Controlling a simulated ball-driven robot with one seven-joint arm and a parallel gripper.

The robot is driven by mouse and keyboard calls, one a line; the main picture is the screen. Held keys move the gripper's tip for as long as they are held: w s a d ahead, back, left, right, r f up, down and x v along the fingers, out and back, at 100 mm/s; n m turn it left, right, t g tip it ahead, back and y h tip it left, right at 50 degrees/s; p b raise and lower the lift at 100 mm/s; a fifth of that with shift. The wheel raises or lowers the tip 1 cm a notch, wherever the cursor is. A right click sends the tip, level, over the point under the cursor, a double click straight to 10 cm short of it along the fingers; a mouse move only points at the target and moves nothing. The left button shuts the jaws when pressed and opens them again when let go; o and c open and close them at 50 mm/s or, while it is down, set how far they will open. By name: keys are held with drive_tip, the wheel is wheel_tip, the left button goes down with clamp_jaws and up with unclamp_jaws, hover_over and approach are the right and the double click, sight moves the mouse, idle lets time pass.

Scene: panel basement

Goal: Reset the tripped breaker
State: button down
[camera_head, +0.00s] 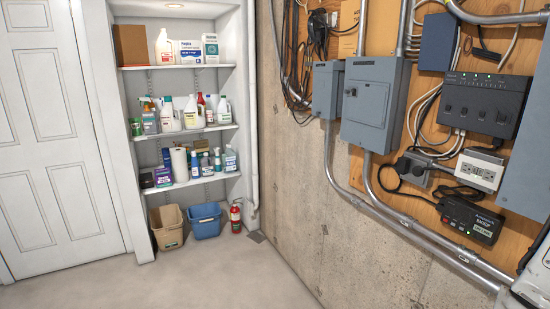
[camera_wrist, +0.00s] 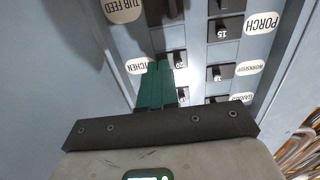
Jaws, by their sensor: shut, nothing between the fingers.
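In the wrist view, a grey breaker panel (camera_wrist: 60,55) fills the picture, with two columns of black breakers and white oval labels that appear upside down. The label partly reading KITCHEN (camera_wrist: 138,66) sits just left of a black breaker (camera_wrist: 177,60). My gripper (camera_wrist: 160,64) has teal fingers closed together and empty, their tips at the lower left of that breaker. I cannot tell whether they touch it. They hide part of the left column. Labels PORCH (camera_wrist: 262,23) and WORKSHOP (camera_wrist: 251,71) mark breakers on the right. Which breaker is tripped is not clear.
In the head view, grey electrical boxes (camera_head: 372,100), conduits (camera_head: 370,190) and a black device (camera_head: 480,103) cover the plywood board. A shelf (camera_head: 188,128) of bottles and a red extinguisher (camera_head: 236,217) stand further back. The concrete floor (camera_head: 220,280) is clear.

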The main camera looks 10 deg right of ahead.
drive_tip(key=v, duration=0.6)
idle(0.4)
drive_tip(key=shift+a, duration=0.1)
